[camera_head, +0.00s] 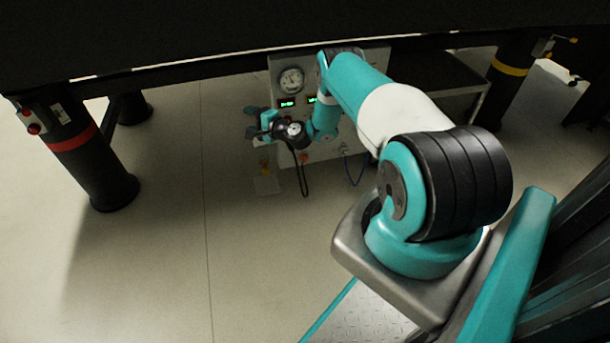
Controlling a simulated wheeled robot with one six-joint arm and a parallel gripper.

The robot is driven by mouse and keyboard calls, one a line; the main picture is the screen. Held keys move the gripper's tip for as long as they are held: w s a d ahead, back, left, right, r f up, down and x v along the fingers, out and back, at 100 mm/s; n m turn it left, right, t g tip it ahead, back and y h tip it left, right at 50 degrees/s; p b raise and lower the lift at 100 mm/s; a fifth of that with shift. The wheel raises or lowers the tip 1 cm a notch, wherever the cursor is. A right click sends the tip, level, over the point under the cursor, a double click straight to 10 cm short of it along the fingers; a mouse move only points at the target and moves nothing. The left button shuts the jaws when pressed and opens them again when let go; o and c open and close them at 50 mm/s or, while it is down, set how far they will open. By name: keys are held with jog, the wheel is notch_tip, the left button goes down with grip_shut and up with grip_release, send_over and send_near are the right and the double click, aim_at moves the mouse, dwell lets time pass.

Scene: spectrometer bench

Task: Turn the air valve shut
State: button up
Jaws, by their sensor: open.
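My gripper (254,122) is open, its dark fingers pointing left, in front of the left side of a grey panel (328,149) under the bench. I see nothing between the fingers, though the view is small. I cannot tell for certain which part is the air valve. A small yellow-orange fitting (265,167) shows low at the panel's left edge, below my gripper and apart from it. My gripper and wrist hide part of the panel's left side.
The panel bears a round gauge (291,80) and green displays (287,102). A dark bench top (200,30) overhangs. Bench legs stand left (92,165) and right (510,72), with red knobs (33,128) on the left one. Floor at left is clear.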

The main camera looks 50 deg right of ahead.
jog(key=s+d+f+m+t+h+b, duration=0.1)
jog(key=s+d+f+m+h+b, duration=0.2)
jog(key=f, duration=0.5)
jog(key=s+d+f+m+h+b, duration=0.1)
jog(key=s+d+f+m+h, duration=0.3)
jog(key=f, duration=0.5)
jog(key=m+g+h+b, duration=0.2)
jog(key=m+h+b, duration=0.2)
jog(key=m+h, duration=0.25)
send_near(305, 161)
jog(key=shift+m+y, duration=0.35)
jog(key=shift+y, duration=0.3)
jog(key=b+x, duration=0.2)
jog(key=b, duration=0.9)
jog(key=b+x, duration=0.2)
jog(key=b, duration=0.9)
jog(key=shift+d+r, duration=0.25)
jog(key=shift+w+d+r, duration=0.1)
jog(key=shift+w+r, duration=0.05)
jog(key=shift+w, duration=0.2)
jog(key=shift+b+x, duration=0.35)
jog(key=shift+x, duration=0.75)
jog(key=shift+w+d+b, duration=0.4)
jog(key=shift+w+b, duration=0.05)
jog(key=shift+w, duration=0.1)
jog(key=shift+w+d+b, duration=0.3)
jog(key=shift+w+d, duration=0.15)
jog(key=shift+w, duration=0.1)
